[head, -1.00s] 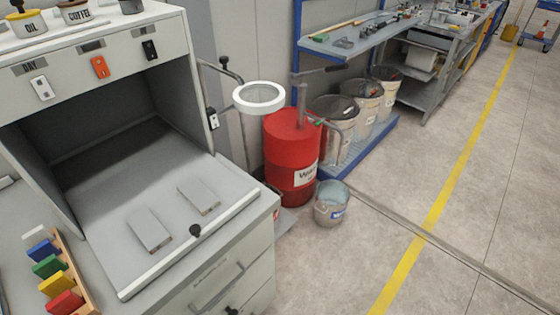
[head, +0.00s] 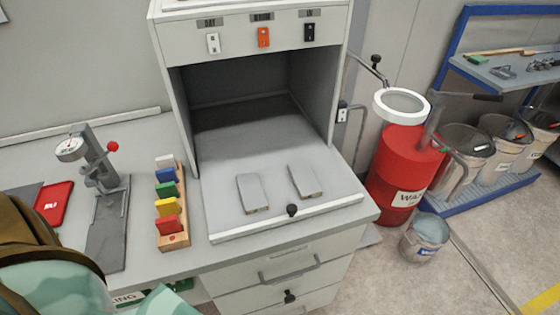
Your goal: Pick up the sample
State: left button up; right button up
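Two flat grey plates, a left one (head: 252,193) and a right one (head: 304,180), lie side by side and apart on the light grey floor of the open booth (head: 228,211). They look alike, and I cannot tell which one is the sample, if either. A wooden rack (head: 176,239) to the left of the booth holds several coloured pieces standing in a row, white, blue, green, yellow and red. Neither of my grippers is in view.
A grey stand with a dial gauge (head: 70,149) and a red item (head: 54,203) are on the bench at left. A large brown and pale green shape (head: 55,285) covers the lower left. A red drum (head: 404,170) and a bucket (head: 424,237) stand right of the booth.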

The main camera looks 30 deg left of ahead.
aim_at(253, 198)
jog(key=u, duration=1.25)
